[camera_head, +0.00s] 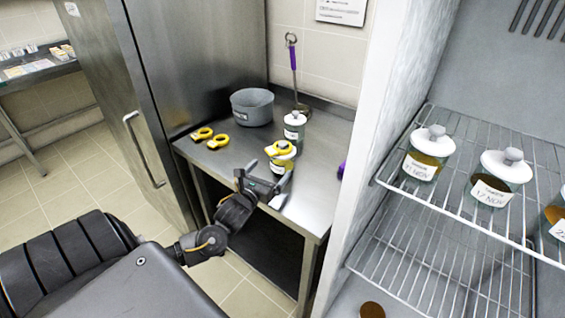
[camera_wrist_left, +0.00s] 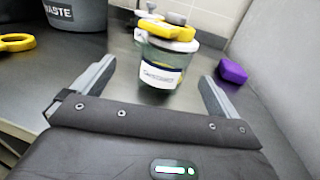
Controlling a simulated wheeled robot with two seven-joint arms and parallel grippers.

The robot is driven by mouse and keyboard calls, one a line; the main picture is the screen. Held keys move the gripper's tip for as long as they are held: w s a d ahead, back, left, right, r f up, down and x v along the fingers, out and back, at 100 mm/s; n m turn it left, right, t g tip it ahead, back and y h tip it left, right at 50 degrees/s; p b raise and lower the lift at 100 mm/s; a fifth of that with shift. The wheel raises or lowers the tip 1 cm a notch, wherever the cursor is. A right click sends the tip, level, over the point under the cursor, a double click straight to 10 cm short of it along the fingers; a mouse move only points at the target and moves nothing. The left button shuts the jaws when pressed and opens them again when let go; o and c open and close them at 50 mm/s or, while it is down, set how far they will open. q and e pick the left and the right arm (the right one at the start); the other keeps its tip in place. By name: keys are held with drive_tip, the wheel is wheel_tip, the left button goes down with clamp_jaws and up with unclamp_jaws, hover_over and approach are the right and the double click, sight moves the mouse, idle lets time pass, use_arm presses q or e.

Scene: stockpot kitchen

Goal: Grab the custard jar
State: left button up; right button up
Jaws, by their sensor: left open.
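A jar with a white label (camera_wrist_left: 160,77) and a yellow ring (camera_wrist_left: 166,29) on top stands between the fingers of my left gripper (camera_wrist_left: 158,74), a little beyond their tips. The label looks like it reads custard, but it is blurred. In the head view the same jar (camera_head: 281,166) stands on the steel table, partly hidden by my left gripper (camera_head: 266,177). The left gripper is open, with a finger to each side of the jar and no visible contact. My right gripper is not in view.
Another white-lidded jar (camera_head: 294,128) stands just behind. A grey waste tub (camera_head: 252,107), yellow rings (camera_head: 218,142) and a purple block (camera_wrist_left: 232,71) are on the table (camera_head: 225,163). A white cabinet wall (camera_head: 368,110) borders it on the right; dated jars (camera_head: 427,155) stand on wire shelves.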

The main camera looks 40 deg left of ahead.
sight(275, 165)
use_arm(q)
drive_tip(key=x, duration=0.3)
drive_tip(key=shift+d+f, duration=0.1)
drive_tip(key=shift+d, duration=0.1)
drive_tip(key=shift+w+a, duration=0.1)
drive_tip(key=shift+w, duration=0.2)
drive_tip(key=x, duration=0.1)
drive_tip(key=p+x, duration=0.1)
drive_tip(key=x, duration=0.3)
drive_tip(key=shift+w+d+f+p, duration=0.1)
drive_tip(key=shift+d+f+p, duration=0.05)
drive_tip(key=shift+d+p, duration=0.2)
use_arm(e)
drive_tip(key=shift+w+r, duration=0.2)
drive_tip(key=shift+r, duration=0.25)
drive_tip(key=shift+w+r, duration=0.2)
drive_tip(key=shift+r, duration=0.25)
use_arm(q)
drive_tip(key=c, duration=1.4)
drive_tip(key=shift+o, duration=0.2)
